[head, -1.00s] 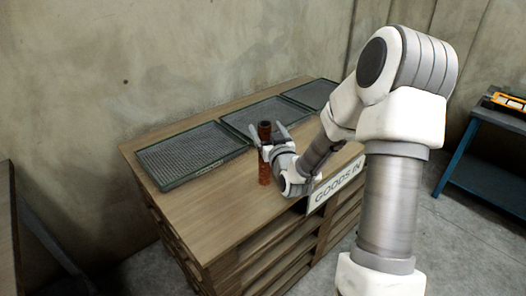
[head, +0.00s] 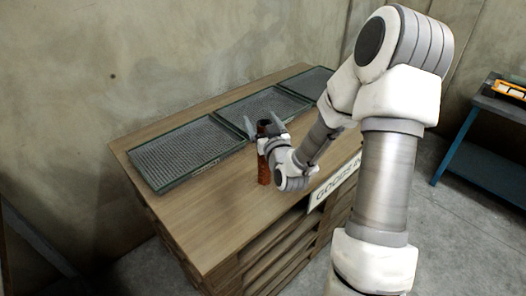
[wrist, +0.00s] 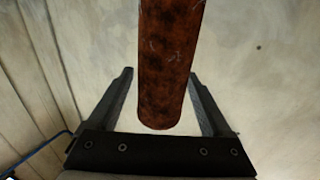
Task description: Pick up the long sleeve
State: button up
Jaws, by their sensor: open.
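The long sleeve is a rusty red-brown cylinder (head: 264,172) standing upright on the wooden bench top, in front of the mesh trays. In the wrist view the sleeve (wrist: 169,65) comes down from the top edge, and its rounded end lies between my two fingers. My gripper (head: 264,127) is at the upper part of the sleeve in the head view. In the wrist view my gripper (wrist: 158,88) is open, with a gap on each side of the sleeve. The wrist and fingers hide part of the sleeve in the head view.
Dark mesh trays lie along the back of the bench, a left one (head: 175,157), a middle one (head: 232,112) and a right one (head: 312,82). A goods-in sign (head: 335,187) is on the bench's front edge. The bare wooden top (head: 215,220) is clear at front left. A blue-legged table (head: 480,150) stands at right.

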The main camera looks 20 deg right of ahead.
grip_shut()
dwell(0.4)
dwell(0.9)
jog(key=shift+r, duration=0.2)
